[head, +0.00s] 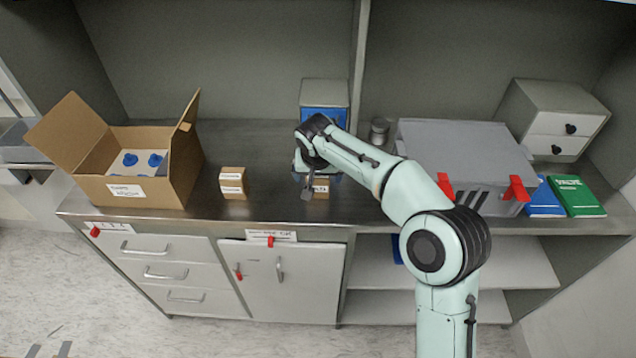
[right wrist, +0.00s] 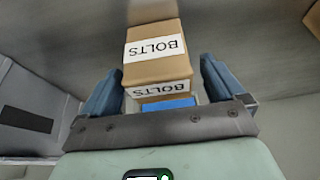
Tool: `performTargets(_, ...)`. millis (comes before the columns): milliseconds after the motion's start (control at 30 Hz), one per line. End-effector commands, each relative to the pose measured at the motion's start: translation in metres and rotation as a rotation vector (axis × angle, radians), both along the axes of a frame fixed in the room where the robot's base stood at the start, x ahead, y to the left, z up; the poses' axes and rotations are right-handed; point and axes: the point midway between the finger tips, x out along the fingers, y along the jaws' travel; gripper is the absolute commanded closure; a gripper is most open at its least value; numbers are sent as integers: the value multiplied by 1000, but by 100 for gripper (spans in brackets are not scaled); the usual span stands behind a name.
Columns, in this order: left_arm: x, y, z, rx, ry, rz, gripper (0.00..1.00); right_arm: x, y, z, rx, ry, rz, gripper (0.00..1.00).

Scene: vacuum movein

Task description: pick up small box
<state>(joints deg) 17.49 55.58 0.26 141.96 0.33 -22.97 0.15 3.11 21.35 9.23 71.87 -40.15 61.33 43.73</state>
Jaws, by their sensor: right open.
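A small brown cardboard box (head: 321,190) stands on the metal counter, partly hidden behind my right gripper (head: 308,184). The right wrist view shows a small box (right wrist: 155,65) with white labels reading BOLTS. Its near end lies between the two spread blue-grey fingers of my right gripper (right wrist: 158,88), with gaps visible at both sides. The gripper is open and holds nothing. A second small brown box (head: 233,183) with white labels stands to the left on the counter, apart from the gripper. My left gripper is out of view.
A large open carton (head: 140,192) with blue-capped items stands at the left. A small drawer unit with a blue front (head: 325,117) stands behind the gripper. A grey case (head: 465,150) with red latches stands at the right. Counter between the two small boxes is clear.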

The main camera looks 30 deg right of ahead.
Motion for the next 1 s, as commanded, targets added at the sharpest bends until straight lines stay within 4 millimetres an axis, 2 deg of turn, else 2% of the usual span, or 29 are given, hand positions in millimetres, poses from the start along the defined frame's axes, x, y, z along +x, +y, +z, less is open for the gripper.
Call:
performTargets(100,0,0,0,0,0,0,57,0,0,1,-1,-1,0,4)
performTargets(133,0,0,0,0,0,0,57,0,0,1,-1,-1,0,7)
performTargets(300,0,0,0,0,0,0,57,0,0,1,-1,-1,0,63)
performTargets(333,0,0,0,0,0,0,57,0,0,1,-1,-1,0,68)
performTargets(733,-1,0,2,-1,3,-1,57,0,0,10,-1,-4,0,68)
performTargets(867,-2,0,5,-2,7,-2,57,1,0,26,-1,-5,0,68)
performTargets(1000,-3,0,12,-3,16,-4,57,1,1,58,1,-9,1,68)
